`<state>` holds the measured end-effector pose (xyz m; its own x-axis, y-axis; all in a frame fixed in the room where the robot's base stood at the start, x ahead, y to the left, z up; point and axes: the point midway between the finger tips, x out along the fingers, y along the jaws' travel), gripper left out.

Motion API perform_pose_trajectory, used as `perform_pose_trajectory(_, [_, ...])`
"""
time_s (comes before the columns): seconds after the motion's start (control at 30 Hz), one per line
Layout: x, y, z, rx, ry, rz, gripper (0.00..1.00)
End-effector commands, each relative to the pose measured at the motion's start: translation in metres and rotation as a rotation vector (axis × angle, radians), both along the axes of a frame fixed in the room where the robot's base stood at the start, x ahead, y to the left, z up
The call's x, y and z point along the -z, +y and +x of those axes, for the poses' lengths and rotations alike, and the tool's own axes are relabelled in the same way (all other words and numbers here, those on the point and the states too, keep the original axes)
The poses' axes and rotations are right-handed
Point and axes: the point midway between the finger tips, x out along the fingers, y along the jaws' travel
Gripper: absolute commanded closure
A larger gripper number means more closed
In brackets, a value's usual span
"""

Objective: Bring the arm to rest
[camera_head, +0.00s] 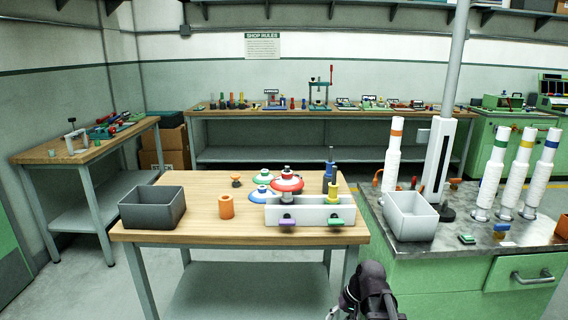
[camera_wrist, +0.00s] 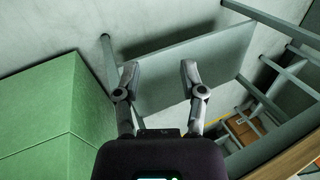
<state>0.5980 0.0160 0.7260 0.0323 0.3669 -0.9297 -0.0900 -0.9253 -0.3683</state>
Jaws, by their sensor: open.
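My gripper shows in the wrist view (camera_wrist: 160,75), its two grey fingers spread apart with nothing between them. Behind the fingers are a grey lower shelf (camera_wrist: 190,70) and the floor. In the head view my dark arm (camera_head: 368,290) is at the bottom, in front of the wooden table (camera_head: 190,205) and left of the green cabinet. The fingertips cannot be made out there.
The table carries a dark bin (camera_head: 152,207), an orange cylinder (camera_head: 226,207), a grey holder (camera_head: 310,216) and several coloured parts. The green cabinet (camera_head: 440,285) stands close on the right with a light grey bin (camera_head: 410,217). Open floor (camera_head: 85,285) lies left.

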Motion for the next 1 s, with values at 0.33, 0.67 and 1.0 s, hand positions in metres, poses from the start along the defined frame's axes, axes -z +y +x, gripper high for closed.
perform_pose_trajectory(0.33, [0.012,-0.009,-0.045,-0.069,0.015,-0.264,0.47])
perform_pose_trajectory(0.67, [0.0,-0.017,-0.06,-0.096,0.015,-0.38,0.47])
perform_pose_trajectory(1.0, [-0.034,-0.016,-0.06,-0.095,0.015,-0.378,0.47])
